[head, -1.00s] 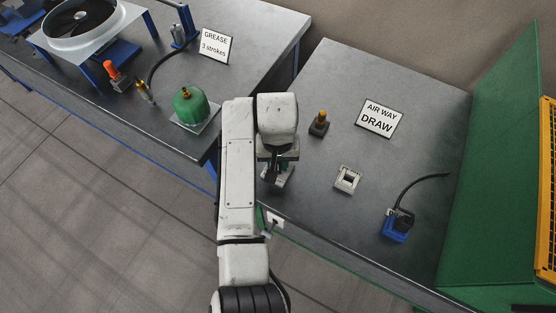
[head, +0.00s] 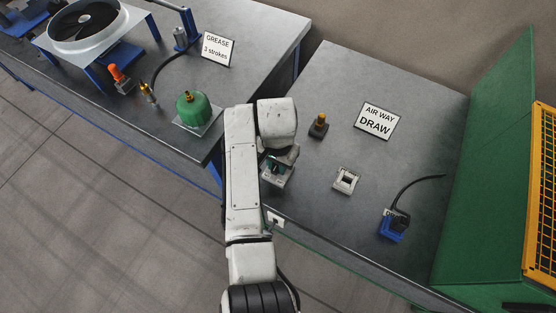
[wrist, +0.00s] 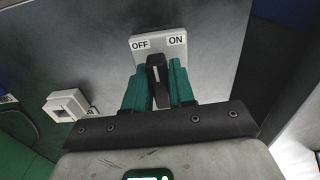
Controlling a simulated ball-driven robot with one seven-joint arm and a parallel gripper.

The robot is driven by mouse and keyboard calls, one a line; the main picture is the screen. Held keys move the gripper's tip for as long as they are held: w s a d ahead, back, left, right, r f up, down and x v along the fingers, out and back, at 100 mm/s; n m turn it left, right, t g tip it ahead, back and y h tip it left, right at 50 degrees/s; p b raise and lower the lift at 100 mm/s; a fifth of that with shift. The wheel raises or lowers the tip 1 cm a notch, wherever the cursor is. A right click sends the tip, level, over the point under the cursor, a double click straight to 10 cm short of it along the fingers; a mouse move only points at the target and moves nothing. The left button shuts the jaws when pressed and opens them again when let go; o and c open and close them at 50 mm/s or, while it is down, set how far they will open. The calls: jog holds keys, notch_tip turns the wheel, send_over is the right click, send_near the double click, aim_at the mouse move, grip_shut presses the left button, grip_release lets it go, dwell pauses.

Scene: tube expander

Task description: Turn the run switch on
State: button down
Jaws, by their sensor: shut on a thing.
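The run switch is a grey plate (wrist: 150,44) with OFF on its left and ON on its right in the wrist view. Its black handle (wrist: 156,74) has a white line that points up, roughly between the two labels. My gripper (wrist: 157,70) is shut on the handle, with a green finger on each side. In the head view my gripper (head: 275,168) is over the front left of the right bench, and the arm and gripper mostly hide the switch.
On the right bench (head: 400,90) are an orange-topped fitting (head: 318,127), an AIR WAY DRAW sign (head: 377,120), a pale square frame (head: 346,180) and a blue device (head: 392,228) with a black cable. A green panel (head: 490,170) stands at right. A green canister (head: 192,108) is on the left bench.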

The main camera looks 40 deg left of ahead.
jog(key=m+p, duration=0.1)
jog(key=m, duration=0.5)
jog(key=shift+a, duration=0.1)
jog(key=shift+m, duration=0.3)
dwell(0.3)
jog(key=c, duration=1)
grip_release()
jog(key=shift+c, duration=0.2)
notch_tip(320, 180, up, 11)
jog(key=shift+f, duration=0.15)
